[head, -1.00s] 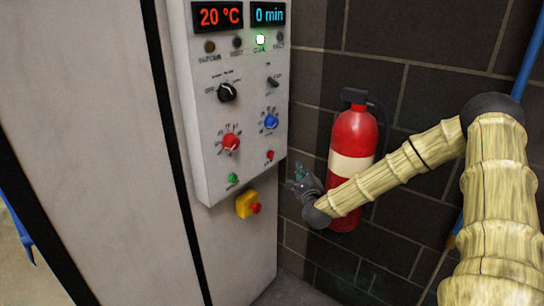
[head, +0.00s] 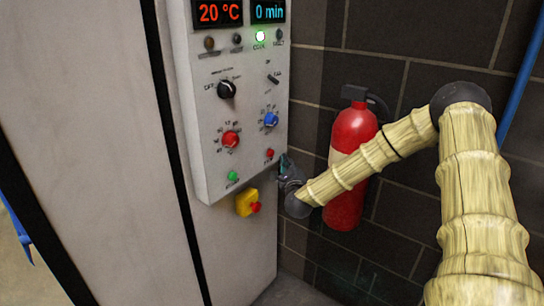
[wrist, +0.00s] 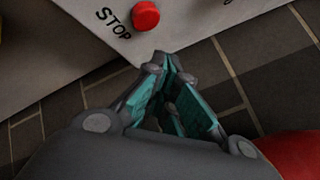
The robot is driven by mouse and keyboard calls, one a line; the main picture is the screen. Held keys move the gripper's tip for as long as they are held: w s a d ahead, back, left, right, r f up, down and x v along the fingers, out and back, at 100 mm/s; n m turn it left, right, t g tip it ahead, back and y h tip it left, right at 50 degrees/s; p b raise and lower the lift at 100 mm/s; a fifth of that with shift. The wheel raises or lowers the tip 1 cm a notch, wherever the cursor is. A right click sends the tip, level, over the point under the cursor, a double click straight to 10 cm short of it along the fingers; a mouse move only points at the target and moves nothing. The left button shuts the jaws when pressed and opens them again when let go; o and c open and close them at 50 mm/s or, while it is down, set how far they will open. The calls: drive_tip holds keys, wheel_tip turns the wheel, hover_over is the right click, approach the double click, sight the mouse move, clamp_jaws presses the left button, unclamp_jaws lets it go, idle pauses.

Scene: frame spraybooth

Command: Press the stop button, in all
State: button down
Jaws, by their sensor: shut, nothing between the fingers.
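The stop button is a small red round knob low on the right of the white control panel (head: 205,150) in the head view (head: 270,153). In the wrist view the red stop button (wrist: 146,15) shows at the top, with the printed word STOP to its left. My gripper (head: 283,165) is beside the panel's lower right edge, just below and right of the stop button. In the wrist view its fingertips (wrist: 165,60) are together, empty, below the button with a visible gap between.
A green button (head: 233,175) sits left of the stop button. A yellow box (head: 246,203) with a red mushroom button is below the panel. Red and blue knobs are above. A red fire extinguisher (head: 345,205) stands behind my arm by the dark wall.

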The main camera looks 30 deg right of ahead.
drive_tip(key=shift+w+a+b, duration=0.25)
drive_tip(key=shift+w+b, duration=0.05)
drive_tip(key=shift+w, duration=0.3)
drive_tip(key=shift+w+a+b, duration=0.2)
drive_tip(key=shift+w+b, duration=0.05)
drive_tip(key=shift+w, duration=0.3)
drive_tip(key=shift+w, duration=0.1)
idle(0.7)
drive_tip(key=shift+w+a+b, duration=0.2)
drive_tip(key=shift+w+b, duration=0.1)
drive_tip(key=shift+b, duration=0.25)
drive_tip(key=shift+w+a+b, duration=0.2)
drive_tip(key=shift+w+b, duration=0.2)
drive_tip(key=shift+w, duration=0.05)
idle(0.8)
drive_tip(key=shift+s, duration=0.1)
drive_tip(key=shift+s+d, duration=0.35)
drive_tip(key=shift+s, duration=0.4)
drive_tip(key=shift+s+d, duration=0.3)
drive_tip(key=shift+s, duration=0.5)
drive_tip(key=shift+s+d, duration=0.35)
drive_tip(key=shift+s, duration=0.4)
drive_tip(key=shift+s+d, duration=0.3)
drive_tip(key=shift+s, duration=0.5)
